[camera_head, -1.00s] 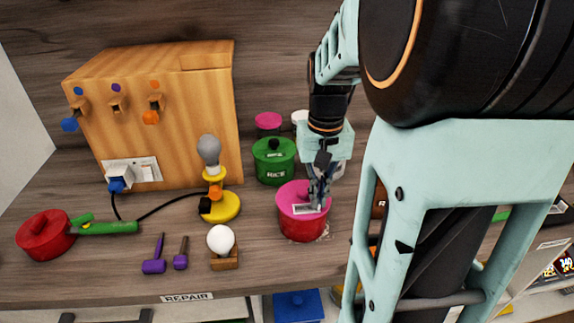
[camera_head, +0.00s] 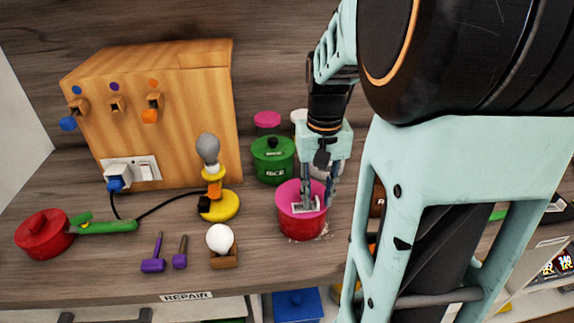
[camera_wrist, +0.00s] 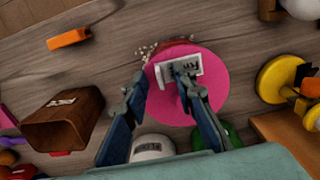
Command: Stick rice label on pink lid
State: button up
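The pink lid (camera_head: 296,191) sits on a red pot (camera_head: 303,228) on the worktop; it also shows in the wrist view (camera_wrist: 214,92). A white label (camera_head: 307,208) with dark lettering rests on the lid near its front edge; it also shows in the wrist view (camera_wrist: 180,71). My gripper (camera_head: 319,207) is above the lid with its fingers apart. In the wrist view my gripper (camera_wrist: 159,84) has one finger over the label, hiding part of it, and the other finger off the lid's side. Nothing shows between the fingers.
A green pot (camera_head: 273,163) with a label stands behind the red pot. A brown container (camera_wrist: 62,120) stands beside it. White grains (camera_wrist: 149,50) lie by the red pot. A yellow lamp (camera_head: 217,205) and an egg-like white bulb (camera_head: 220,238) stand to the left.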

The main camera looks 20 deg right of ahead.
aim_at(317, 199)
notch_tip(317, 199, up, 12)
dwell(0.6)
